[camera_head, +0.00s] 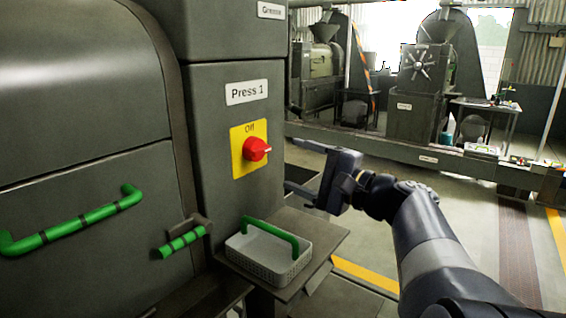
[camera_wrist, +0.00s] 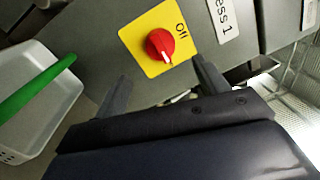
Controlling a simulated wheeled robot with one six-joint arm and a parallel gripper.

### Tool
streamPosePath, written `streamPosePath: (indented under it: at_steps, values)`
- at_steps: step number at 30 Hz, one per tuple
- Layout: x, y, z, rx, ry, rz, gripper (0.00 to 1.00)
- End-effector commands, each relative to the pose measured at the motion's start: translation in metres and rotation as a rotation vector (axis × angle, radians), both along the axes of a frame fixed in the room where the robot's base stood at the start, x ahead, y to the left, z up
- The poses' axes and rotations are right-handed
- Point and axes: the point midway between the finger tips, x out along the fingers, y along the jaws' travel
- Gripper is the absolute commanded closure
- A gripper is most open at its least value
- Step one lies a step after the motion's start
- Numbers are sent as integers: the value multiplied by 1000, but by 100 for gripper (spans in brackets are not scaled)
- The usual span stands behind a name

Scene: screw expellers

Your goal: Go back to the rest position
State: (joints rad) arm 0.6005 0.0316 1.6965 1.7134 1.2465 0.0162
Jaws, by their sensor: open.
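My gripper (camera_head: 290,163) is open and empty, just right of the Press 1 panel in the head view. Its two fingers point left toward the panel and are apart from the switch. The red rotary switch (camera_head: 257,149) sits on a yellow plate (camera_head: 240,163) under the word Off. In the wrist view the red switch (camera_wrist: 160,45) shows beyond the gap between my open fingers (camera_wrist: 162,70), with nothing between them. The far side of the gripper is hidden by its own body.
A white basket (camera_head: 262,262) with a green handle stands on a small shelf (camera_head: 322,240) below my gripper. Green bar handles (camera_head: 75,222) stick out from the press at left. More presses (camera_head: 418,75) stand at the back behind a low beam. The floor at right is clear.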

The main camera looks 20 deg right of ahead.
Motion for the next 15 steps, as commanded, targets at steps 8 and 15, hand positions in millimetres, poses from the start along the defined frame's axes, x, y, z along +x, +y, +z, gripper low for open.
streamPosePath:
  at_steps: [8, 15]
  values:
    - [-12, -8, -1, -1, 1, 0, 31]
    - [-12, -8, -1, -1, 1, 0, 31]
